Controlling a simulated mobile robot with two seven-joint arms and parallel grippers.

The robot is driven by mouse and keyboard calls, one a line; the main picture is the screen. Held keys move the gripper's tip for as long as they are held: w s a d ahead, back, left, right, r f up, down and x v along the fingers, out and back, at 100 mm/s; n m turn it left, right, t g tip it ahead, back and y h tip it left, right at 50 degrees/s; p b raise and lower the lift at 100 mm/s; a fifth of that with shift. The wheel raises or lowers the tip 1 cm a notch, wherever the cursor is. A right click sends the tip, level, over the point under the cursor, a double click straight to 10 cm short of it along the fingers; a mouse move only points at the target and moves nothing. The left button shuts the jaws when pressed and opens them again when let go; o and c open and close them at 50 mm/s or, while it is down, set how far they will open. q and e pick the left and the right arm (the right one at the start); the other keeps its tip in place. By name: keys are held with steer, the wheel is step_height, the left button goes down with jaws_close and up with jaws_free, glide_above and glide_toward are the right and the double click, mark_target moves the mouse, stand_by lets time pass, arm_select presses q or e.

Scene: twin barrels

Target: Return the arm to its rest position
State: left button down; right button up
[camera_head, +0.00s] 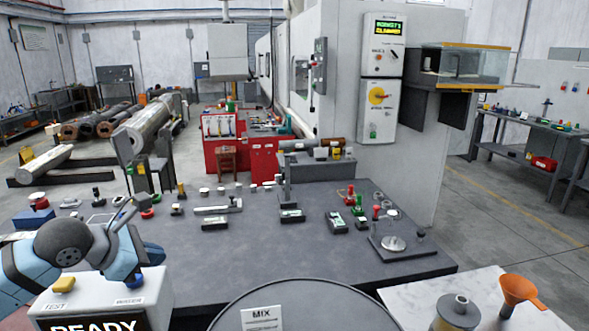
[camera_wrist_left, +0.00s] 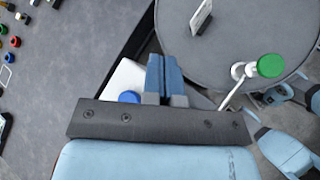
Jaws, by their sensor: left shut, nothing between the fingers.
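My left gripper (camera_wrist_left: 163,78) shows in the wrist view with its two blue fingers pressed together and nothing between them. In the head view my left arm comes in from the left, blue with a dark grey joint, and bends over a white box with a lit READY display (camera_head: 100,322). That box has a yellow button (camera_head: 64,285) marked TEST. In the wrist view a white box corner with a blue button (camera_wrist_left: 130,97) lies just left of the fingers.
A dark workbench (camera_head: 290,255) with several small parts, knobs and blocks fills the middle. A round grey table (camera_head: 310,310) with a MIX card (camera_head: 262,319) stands in front. A white table with an orange funnel (camera_head: 519,290) is at right. A green cap (camera_wrist_left: 270,65) shows in the wrist view.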

arm_select(q)
steer(key=s+d+r+n+t+h, duration=0.45)
steer(key=s+d+n+h, duration=0.4)
steer(key=d+h, duration=0.35)
steer(key=s+a+f+n+t+y, duration=0.2)
steer(key=a+f+n+y, duration=0.65)
steer(key=n, duration=0.75)
steer(key=s+a+f+n+t+y, duration=0.1)
steer(key=s+a+f+n+y, duration=0.3)
steer(key=n+y, duration=0.95)
steer(key=s+d+f+n+g+h, duration=0.2)
steer(key=s+f+n+g, duration=0.2)
steer(key=s+f+g, duration=0.3)
steer(key=s+d+f+n+g+h, duration=0.2)
steer(key=s+f+n+g+h, duration=0.15)
steer(key=s+f+g, duration=0.45)
steer(key=w+d+f+t+h+p, duration=0.2)
steer(key=w+d+f+t+p, duration=0.2)
steer(key=f+t, duration=0.5)
steer(key=shift+w+d+f+m+t+p, duration=0.2)
steer(key=shift+d+f+m+t+p, duration=0.2)
steer(key=shift+d+p, duration=0.65)
